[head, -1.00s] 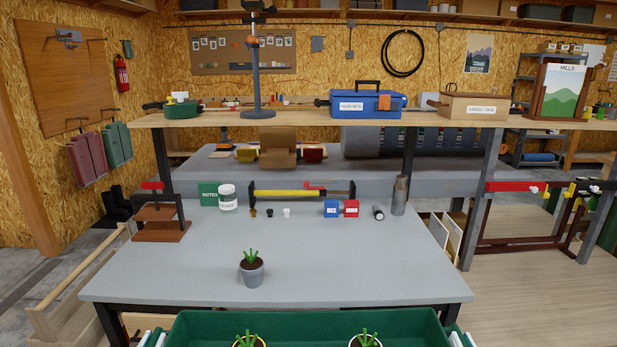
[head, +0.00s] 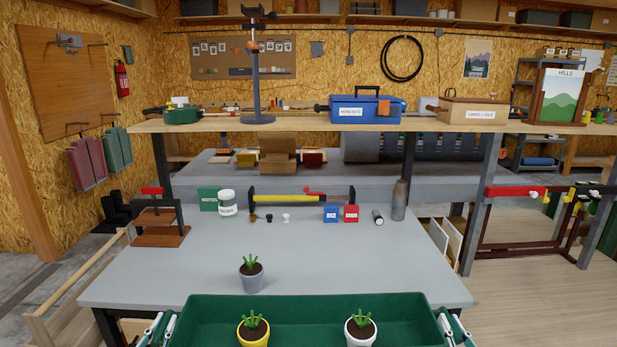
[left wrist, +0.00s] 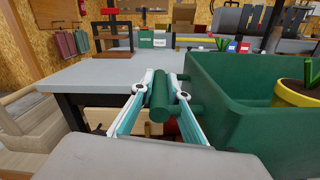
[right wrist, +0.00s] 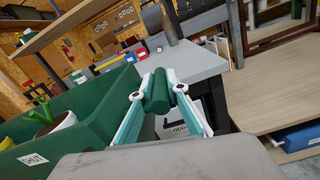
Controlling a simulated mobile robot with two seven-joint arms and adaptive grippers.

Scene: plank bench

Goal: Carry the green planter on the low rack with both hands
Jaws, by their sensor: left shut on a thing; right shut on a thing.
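The green planter (head: 310,308) is a long open box at the bottom of the head view, in front of the grey bench. A yellow pot (head: 253,330) and a white pot (head: 361,329), each with a small green plant, stand inside it. My left gripper (left wrist: 159,100) is shut on the round green handle at the planter's left end. My right gripper (right wrist: 157,95) is shut on the handle at its right end. In the head view the left gripper (head: 158,328) and right gripper (head: 452,325) flank the planter. The low rack cannot be made out for certain.
The grey bench (head: 180,275) lies just beyond the planter. A grey potted plant (head: 251,279) stands near its front edge. A wooden clamp stand (head: 160,235), jar (head: 227,204), level, small boxes and grey bottle (head: 400,200) stand farther back. The bench's front middle is mostly clear.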

